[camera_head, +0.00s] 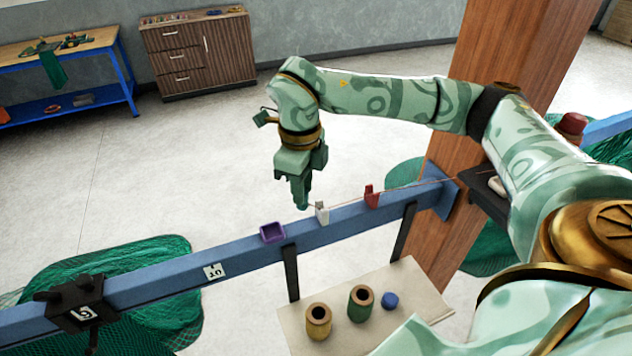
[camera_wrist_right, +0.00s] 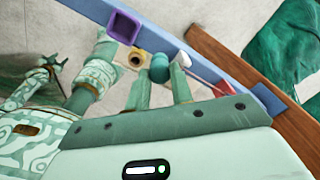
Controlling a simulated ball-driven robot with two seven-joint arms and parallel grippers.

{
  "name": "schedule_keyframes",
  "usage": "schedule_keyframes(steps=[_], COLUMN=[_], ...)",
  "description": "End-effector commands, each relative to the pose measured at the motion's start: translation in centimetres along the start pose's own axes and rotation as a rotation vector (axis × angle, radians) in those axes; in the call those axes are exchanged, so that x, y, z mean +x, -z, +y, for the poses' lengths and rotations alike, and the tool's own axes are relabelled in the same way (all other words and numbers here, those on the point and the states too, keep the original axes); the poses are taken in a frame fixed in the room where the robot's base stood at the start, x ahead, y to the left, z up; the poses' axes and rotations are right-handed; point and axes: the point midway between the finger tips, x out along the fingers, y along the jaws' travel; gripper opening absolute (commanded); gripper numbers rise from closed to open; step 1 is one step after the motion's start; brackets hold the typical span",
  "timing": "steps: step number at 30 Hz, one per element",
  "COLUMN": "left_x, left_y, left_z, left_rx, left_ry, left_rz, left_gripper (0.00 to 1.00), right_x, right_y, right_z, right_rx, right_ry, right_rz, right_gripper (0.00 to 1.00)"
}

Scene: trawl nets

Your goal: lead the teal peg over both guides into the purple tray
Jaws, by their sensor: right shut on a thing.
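My right gripper (camera_head: 302,204) is above the blue rail, between the purple tray and the white guide. It is shut on the teal peg (camera_wrist_right: 160,68), which shows between the fingertips in the right wrist view; the fingers mostly hide it in the head view. The purple tray (camera_head: 272,232) sits on the rail, left of the gripper, and shows empty in the wrist view (camera_wrist_right: 124,26). The white guide (camera_head: 322,212) and the red guide (camera_head: 371,197) stand on the rail to the right. A thin line runs right past the guides toward the post.
The blue rail (camera_head: 240,257) meets a wooden post (camera_head: 500,100). A beige board (camera_head: 400,295) below holds a tan spool (camera_head: 318,320), a green spool (camera_head: 360,303) and a blue ball (camera_head: 390,301). A black clamp (camera_head: 78,302) sits on the left rail. Green nets lie below.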

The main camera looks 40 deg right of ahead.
Motion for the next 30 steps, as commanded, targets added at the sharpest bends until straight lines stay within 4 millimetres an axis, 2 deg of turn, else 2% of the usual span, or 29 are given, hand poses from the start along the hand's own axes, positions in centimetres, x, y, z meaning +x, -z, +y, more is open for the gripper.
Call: schedule_keyframes(steps=[21, 30], left_x=[1.0, 2.9], left_y=[-0.2, -0.5], left_z=[0.0, 0.1], left_rx=[-0.001, -0.002], left_ry=[0.0, 0.0], left_rz=[-0.001, -0.003], left_gripper=[0.47, 0.47], right_x=[0.0, 3.1], right_y=[-4.9, -4.9], right_z=[5.0, 4.9], right_rx=[-0.002, 0.0], right_ry=[-0.001, -0.001], right_rz=[-0.001, 0.001], right_gripper=[0.01, 0.01])
